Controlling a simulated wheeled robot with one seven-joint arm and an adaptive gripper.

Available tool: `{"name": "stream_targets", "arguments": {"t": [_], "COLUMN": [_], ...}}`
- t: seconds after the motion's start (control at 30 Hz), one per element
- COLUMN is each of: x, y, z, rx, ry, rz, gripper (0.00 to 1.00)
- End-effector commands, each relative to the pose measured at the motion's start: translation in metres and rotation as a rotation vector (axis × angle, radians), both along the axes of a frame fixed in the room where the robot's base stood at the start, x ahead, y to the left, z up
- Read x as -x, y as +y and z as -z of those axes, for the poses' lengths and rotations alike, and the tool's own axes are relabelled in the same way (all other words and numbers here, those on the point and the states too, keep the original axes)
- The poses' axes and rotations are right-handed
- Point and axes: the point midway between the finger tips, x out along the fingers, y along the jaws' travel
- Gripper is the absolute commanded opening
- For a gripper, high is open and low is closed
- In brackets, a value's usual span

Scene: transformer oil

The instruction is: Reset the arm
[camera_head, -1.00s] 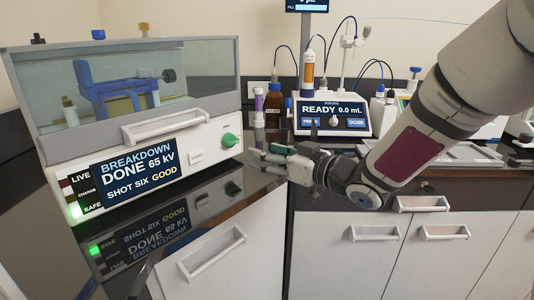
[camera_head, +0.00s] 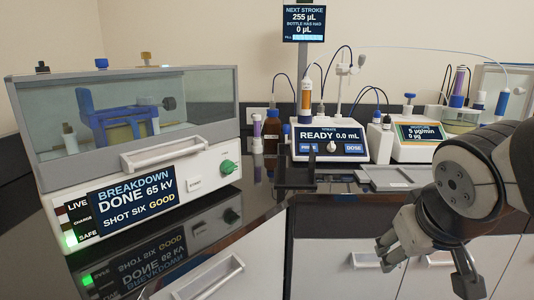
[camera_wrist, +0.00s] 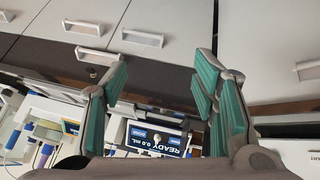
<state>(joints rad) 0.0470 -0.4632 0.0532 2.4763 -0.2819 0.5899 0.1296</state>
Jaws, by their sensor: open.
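My gripper (camera_head: 428,268) is at the lower right of the head view, in front of the counter and its cabinet fronts. Its fingers point down, spread apart, with nothing between them. In the wrist view the two green-padded fingers of my gripper (camera_wrist: 155,100) stand wide apart. The arm behind it runs off the right edge of the head view. Between the fingers, in the wrist view, the counter edge, cabinet doors and the upside-down READY display (camera_wrist: 155,138) show.
The breakdown tester (camera_head: 130,150) stands at left, reading DONE 65 kV, its green SAFE light lit. The titrator (camera_head: 330,140) reads READY 0.0 mL. A second instrument (camera_head: 418,132), bottles (camera_head: 271,132) and a grey tray (camera_head: 390,177) stand on the counter. The front counter stretch is clear.

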Motion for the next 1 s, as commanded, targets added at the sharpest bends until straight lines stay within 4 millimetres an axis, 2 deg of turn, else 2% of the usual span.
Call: {"name": "stream_targets", "arguments": {"t": [0.03, 0.1, 0.2, 0.53, 0.87, 1.0], "x": [0.025, 0.058, 0.098, 0.199, 0.191, 0.19], "y": [-0.001, 0.0, 0.005, 0.03, 0.03, 0.03], "z": [0.001, 0.006, 0.012, 0.021, -0.033, -0.063], "rx": [-0.016, -0.042, -0.081, -0.207, -0.202, -0.202], "ry": [0.049, 0.128, 0.223, 0.469, 0.394, 0.354], "rz": [0.026, 0.055, 0.077, 0.08, 0.069, 0.061], "gripper": [0.54, 0.54, 0.54, 0.54, 0.54, 0.54]}}
